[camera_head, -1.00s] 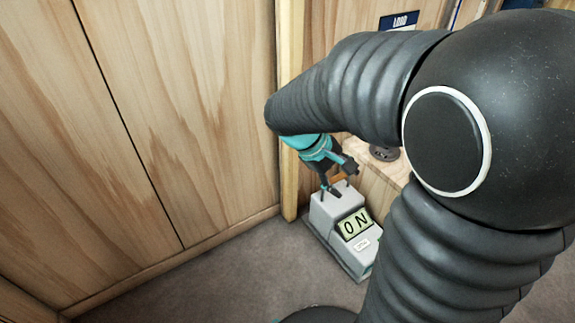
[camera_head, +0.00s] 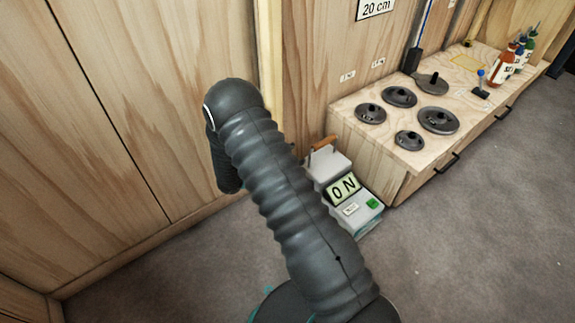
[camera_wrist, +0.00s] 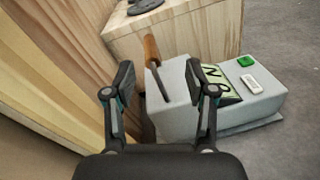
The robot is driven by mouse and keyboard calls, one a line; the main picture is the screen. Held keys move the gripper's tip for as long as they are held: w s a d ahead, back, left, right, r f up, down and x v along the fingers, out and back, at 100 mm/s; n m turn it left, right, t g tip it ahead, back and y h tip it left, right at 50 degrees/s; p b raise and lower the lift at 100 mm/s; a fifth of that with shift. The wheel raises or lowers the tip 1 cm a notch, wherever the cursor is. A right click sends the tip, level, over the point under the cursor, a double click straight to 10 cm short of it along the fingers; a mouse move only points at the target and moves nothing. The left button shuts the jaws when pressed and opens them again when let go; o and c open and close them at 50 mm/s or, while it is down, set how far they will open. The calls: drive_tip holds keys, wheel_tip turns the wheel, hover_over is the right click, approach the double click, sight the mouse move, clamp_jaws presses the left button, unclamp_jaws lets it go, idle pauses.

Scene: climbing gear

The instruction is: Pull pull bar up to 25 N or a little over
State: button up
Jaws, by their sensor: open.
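The pull bar (camera_head: 323,143) is an orange-brown wooden handle on metal rods, standing on top of a grey box-shaped force gauge (camera_head: 328,166). The gauge's display (camera_head: 342,187) reads 0 N. In the wrist view, my gripper (camera_wrist: 161,84) is open and empty, with its two black pads apart. The pull bar (camera_wrist: 152,50) shows between the fingers, beyond their tips, seen nearly end-on. The gauge (camera_wrist: 176,110) lies below and right of it. My arm hides the gripper in the head view.
A wooden bench (camera_head: 345,120) with several dark weight discs stands close behind the gauge. A wooden wall and pale post (camera_head: 270,60) rise to the left of the gauge. A green button (camera_head: 372,204) and white button (camera_head: 351,209) sit on its front. Grey floor is free at right.

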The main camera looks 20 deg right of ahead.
sight(319, 143)
wheel_tip(319, 143, down, 4)
drive_tip(key=w+a+f+n+t, duration=0.1)
drive_tip(key=n+t, duration=0.1)
drive_tip(key=x, duration=1.3)
drive_tip(key=shift+w+d+r+b, duration=0.15)
drive_tip(key=shift+d+r+b, duration=0.15)
drive_tip(key=shift+r, duration=0.1)
clamp_jaws()
drive_tip(key=shift+r+p, duration=0.9)
drive_tip(key=shift+r, duration=1.1)
idle(0.8)
